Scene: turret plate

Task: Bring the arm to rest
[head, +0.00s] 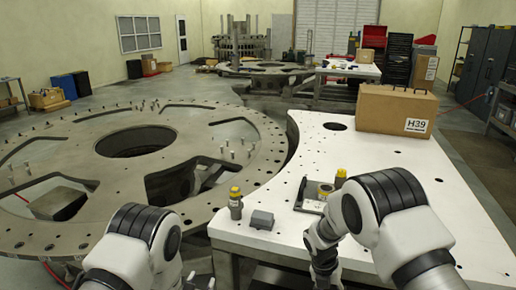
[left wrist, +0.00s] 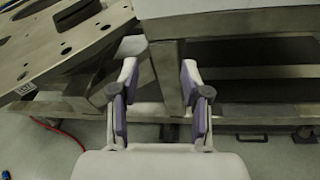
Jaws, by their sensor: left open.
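My left gripper (left wrist: 159,78) is open in the left wrist view, its two purple-padded fingers apart with nothing between them. It points at the metal frame under the white table (left wrist: 225,26), and the turret plate (left wrist: 72,40) is to the left. In the head view only a bit of the left gripper (head: 199,283) shows at the bottom edge, in front of the gap between the turret plate (head: 215,132) and the white table (head: 395,165). My right arm reaches over the table's front edge from the right; its wrist bends down, and its jaws cannot be made out.
On the table stand a yellow-topped dark cylinder (head: 235,203), a grey block (head: 262,220), a small tray (head: 308,203) with a ring part, another yellow-topped piece (head: 340,177) beside my right arm, and a box marked H39 (head: 380,109). A red cable (left wrist: 62,133) lies on the floor.

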